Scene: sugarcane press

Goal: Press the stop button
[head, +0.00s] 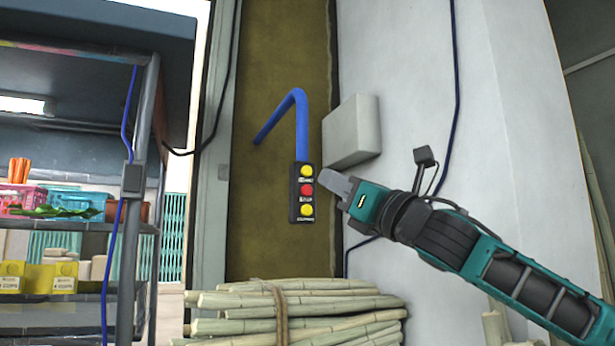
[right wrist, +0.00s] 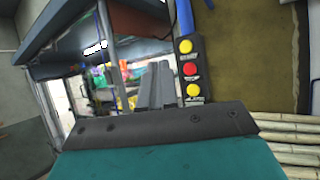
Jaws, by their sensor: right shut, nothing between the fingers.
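The stop button (head: 307,190) is the red middle button on a dark control box (head: 293,213). A yellow button (head: 307,170) sits above it and another yellow button (head: 307,210) below it. A blue conduit (head: 300,120) runs up from the box. My right gripper (head: 325,178) is shut and empty, with its tip just right of the box near the upper buttons; I cannot tell whether it touches. In the right wrist view the red stop button (right wrist: 190,69) is right of the gripper's fingers (right wrist: 157,84). My left gripper is not in view.
A bundle of cane (head: 290,312) lies below the box. A pale wall box (head: 351,131) stands above my right gripper on the white wall (head: 410,70). A shelf unit (head: 75,225) with baskets and yellow blocks is at the left.

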